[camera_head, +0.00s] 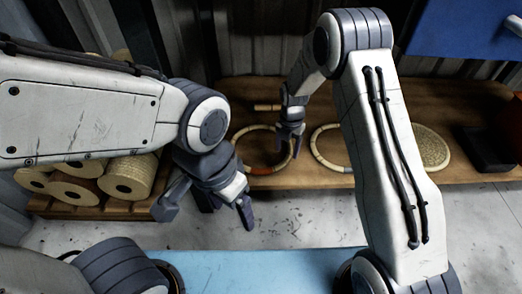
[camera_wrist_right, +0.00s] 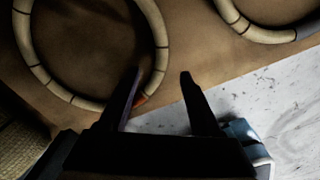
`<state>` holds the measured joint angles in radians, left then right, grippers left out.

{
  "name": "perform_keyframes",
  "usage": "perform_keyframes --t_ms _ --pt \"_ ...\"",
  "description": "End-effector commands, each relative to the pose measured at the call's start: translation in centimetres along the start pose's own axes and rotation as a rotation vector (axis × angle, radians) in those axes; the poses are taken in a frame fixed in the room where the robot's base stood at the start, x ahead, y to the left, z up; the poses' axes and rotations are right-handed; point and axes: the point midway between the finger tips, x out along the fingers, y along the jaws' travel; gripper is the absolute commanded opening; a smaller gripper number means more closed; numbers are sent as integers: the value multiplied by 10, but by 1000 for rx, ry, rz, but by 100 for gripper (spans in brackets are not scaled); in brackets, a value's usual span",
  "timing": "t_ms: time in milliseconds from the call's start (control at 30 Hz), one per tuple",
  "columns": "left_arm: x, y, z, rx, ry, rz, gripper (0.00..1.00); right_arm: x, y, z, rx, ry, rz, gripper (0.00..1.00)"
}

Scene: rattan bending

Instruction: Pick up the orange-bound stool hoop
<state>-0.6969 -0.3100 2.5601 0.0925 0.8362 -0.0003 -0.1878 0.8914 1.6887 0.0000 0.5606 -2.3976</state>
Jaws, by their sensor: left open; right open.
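The orange-bound stool hoop (camera_head: 240,160) is a pale ring with dark bands, lying flat on a wooden bench (camera_head: 388,170). Its orange binding (camera_head: 262,170) is on the near side. In the right wrist view the hoop (camera_wrist_right: 36,62) is at left, and a bit of orange (camera_wrist_right: 141,100) shows beside the left finger. My right gripper (camera_head: 291,134) is open above the hoop's right side; in the wrist view its fingers (camera_wrist_right: 160,78) appear either side of the rim's lower right, with nothing held. My left gripper (camera_head: 208,206) is open and empty, in front of the bench at left.
A second hoop (camera_head: 318,154) lies to the right, partly behind my right arm; the right wrist view shows it (camera_wrist_right: 262,34) too. A woven disc (camera_head: 432,148) and a dark box (camera_head: 488,150) lie further right. Rolls (camera_head: 128,177) fill a crate at left. A blue surface (camera_head: 250,268) is nearest.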

Motion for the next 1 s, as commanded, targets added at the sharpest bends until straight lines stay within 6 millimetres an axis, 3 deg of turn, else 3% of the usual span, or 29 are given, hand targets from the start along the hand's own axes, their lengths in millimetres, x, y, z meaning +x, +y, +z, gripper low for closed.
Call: perform_keyframes --t_ms 267,533,567,700,733,1000 --pt "30 -2 2 0 0 0 81 45 0 0 1 1 -1 65" --pt "30 -2 2 0 0 0 81 46 0 0 1 0 0 65" --pt "30 -2 2 0 0 0 81 46 0 0 1 0 0 61" --pt "30 -2 2 0 0 0 81 46 0 0 1 0 0 8" --pt "30 -2 2 0 0 0 81 46 0 0 1 0 0 0" --pt "30 -2 2 0 0 0 81 46 0 0 1 0 0 0"
